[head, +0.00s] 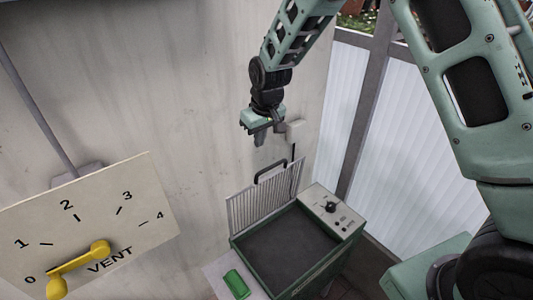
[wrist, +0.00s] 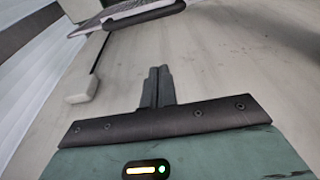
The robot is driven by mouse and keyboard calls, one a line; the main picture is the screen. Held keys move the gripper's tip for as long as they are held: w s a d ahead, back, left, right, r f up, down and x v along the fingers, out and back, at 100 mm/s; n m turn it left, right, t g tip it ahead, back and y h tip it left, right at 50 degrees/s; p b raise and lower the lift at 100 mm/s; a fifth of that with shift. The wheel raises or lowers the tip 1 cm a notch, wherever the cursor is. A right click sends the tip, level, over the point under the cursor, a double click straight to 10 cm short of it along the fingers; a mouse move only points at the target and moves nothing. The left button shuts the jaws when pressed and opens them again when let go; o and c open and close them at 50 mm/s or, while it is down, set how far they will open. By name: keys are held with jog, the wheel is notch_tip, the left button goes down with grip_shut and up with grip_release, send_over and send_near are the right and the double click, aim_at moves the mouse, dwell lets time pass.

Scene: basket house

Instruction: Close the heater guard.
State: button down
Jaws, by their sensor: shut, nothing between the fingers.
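The heater (head: 322,262) is a green box with an open, dark top, low in the head view. Its guard (head: 262,198) is a ribbed grey panel with a black handle (head: 270,171) on its upper edge. The guard stands raised along the heater's back edge, near the wall. My gripper (head: 261,140) is above the guard, in front of the wall, apart from the handle. In the wrist view its fingers (wrist: 158,88) are together and empty. Part of the guard (wrist: 120,10) and its handle (wrist: 143,16) show at the top of that view.
The heater's control panel (head: 332,208) has a black knob. A green cylinder (head: 236,284) lies at the heater's left front. A vent board (head: 90,222) with a yellow lever is at left. A small white box (head: 295,130) is on the wall beside my gripper. Translucent panels stand at right.

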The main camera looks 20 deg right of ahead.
notch_tip(320, 180, down, 6)
jog(key=s+p, duration=0.2)
jog(key=p, duration=0.2)
jog(key=shift+s+d, duration=0.25)
jog(key=shift+d, duration=0.1)
jog(key=shift+f, duration=0.1)
